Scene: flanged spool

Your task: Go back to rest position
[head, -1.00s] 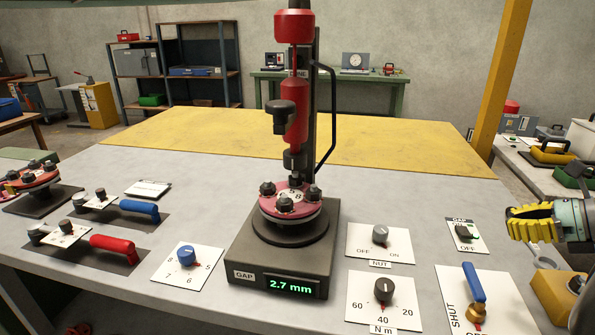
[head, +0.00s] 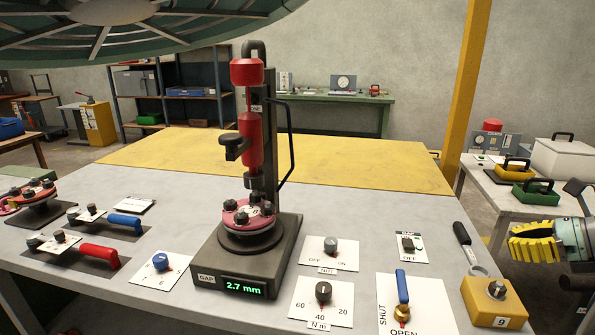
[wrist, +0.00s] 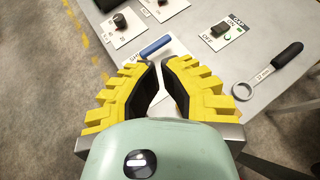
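My gripper (head: 535,245) has yellow ribbed fingers and is at the right side in the head view, beyond the bench's right edge. In the wrist view the two fingers (wrist: 159,67) stand a narrow gap apart at the tips, with nothing between them. The red and pink flanged spool (head: 249,213) with several dark nuts sits on the dark press base (head: 247,262) under the red spindle (head: 251,141). The base display reads 2.7 mm. My gripper is well apart from the spool and press.
A blue-handled SHUT/OPEN valve (head: 402,290), a GAP switch (head: 408,243) and dials such as the N m dial (head: 322,295) sit on the bench. A black-handled spanner (head: 463,236) and a yellow block (head: 495,302) marked 9 are near my gripper. A green round shade hangs overhead.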

